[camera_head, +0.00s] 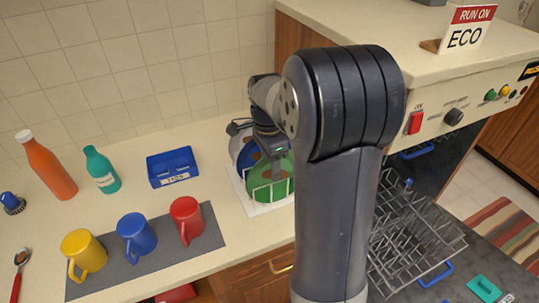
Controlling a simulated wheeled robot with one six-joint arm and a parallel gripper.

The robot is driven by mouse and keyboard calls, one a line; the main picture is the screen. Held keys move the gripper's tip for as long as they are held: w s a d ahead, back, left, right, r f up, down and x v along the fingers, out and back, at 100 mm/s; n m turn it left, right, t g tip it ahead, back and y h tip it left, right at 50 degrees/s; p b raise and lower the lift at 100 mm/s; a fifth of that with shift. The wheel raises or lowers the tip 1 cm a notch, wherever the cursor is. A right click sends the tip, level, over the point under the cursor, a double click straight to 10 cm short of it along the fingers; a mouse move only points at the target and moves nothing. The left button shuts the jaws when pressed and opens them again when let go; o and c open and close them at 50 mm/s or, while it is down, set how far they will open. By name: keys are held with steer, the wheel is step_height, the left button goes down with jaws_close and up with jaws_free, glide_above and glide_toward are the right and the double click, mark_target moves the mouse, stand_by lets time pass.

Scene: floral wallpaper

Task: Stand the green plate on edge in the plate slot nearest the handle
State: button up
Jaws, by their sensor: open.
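The green plate (272,180) stands on edge at the front of a white plate holder (257,209) on the counter. My gripper (273,152) is open, pointing down at the top edge of the green plate, with the fingertips close around or in front of it; I cannot tell whether they touch. The open dishwasher's wire rack (412,238) is at the right, with a blue handle (437,273) at its front. My arm hides the left part of the rack, and single slots are hard to make out.
A blue plate (243,147) stands behind the green one. Yellow (84,253), blue (136,236) and red (186,219) mugs stand on a grey mat (150,261). A blue box (172,166) and two bottles are behind. The dishwasher panel (455,113) rises above the rack.

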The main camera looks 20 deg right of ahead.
steer(key=shift+f, duration=0.15)
steer(key=shift+c, duration=0.4)
jaws_close()
steer(key=shift+r+p, duration=1.55)
steer(key=shift+r, duration=0.15)
steer(key=shift+r+p, duration=3.2)
steer(key=shift+r, duration=1.65)
